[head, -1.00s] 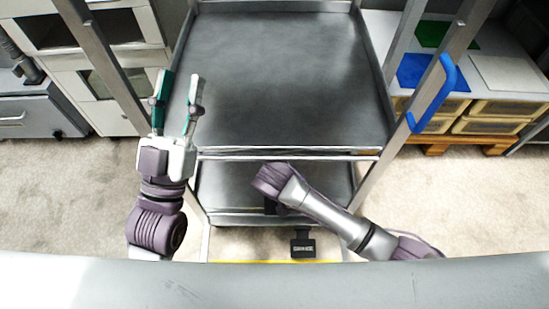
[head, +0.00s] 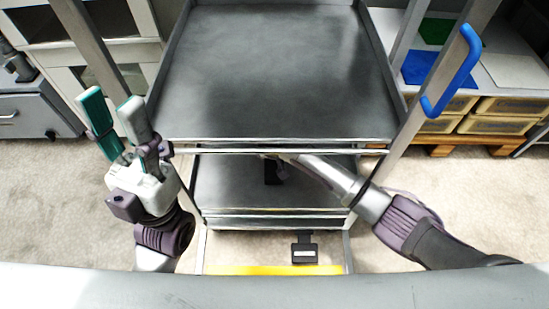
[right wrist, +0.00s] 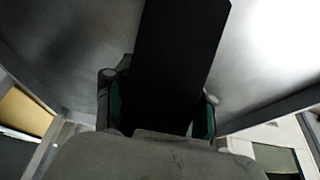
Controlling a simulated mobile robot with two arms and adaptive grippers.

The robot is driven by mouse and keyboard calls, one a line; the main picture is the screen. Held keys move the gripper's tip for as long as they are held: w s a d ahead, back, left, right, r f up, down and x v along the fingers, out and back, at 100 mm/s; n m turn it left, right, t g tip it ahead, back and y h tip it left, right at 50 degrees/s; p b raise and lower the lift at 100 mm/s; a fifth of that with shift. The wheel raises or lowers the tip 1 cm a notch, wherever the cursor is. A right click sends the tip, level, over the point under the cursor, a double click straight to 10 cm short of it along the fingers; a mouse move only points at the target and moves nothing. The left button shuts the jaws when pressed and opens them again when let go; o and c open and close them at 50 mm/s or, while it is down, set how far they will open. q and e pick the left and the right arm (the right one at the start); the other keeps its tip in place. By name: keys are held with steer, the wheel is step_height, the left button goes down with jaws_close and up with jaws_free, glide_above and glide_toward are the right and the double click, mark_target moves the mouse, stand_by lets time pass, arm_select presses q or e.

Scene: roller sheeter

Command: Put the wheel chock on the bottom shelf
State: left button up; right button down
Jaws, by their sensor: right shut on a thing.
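A black block-like thing, which I take to be the wheel chock (right wrist: 180,60), is between the green-padded fingers of my right gripper (right wrist: 162,108) in the right wrist view. The gripper is shut on it. In the head view the right arm reaches under the front edge of the rack's top shelf (head: 270,70), and that edge hides most of the hand. A dark piece of the chock (head: 271,172) shows above the lower shelf (head: 230,190); I cannot tell whether it touches. My left gripper (head: 112,108) is open and empty, left of the rack.
A small black part with a pale label (head: 304,250) and a yellow bar (head: 275,270) are low at the rack's front. A blue handle (head: 455,70) is on the right post. Drawers (head: 500,115) stand at right, grey cabinets at left. The top shelf is bare.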

steer(key=shift+f, duration=0.15)
steer(key=shift+f, duration=0.1)
steer(key=shift+c, duration=1.8)
jaws_free()
steer(key=shift+s+f, duration=0.1)
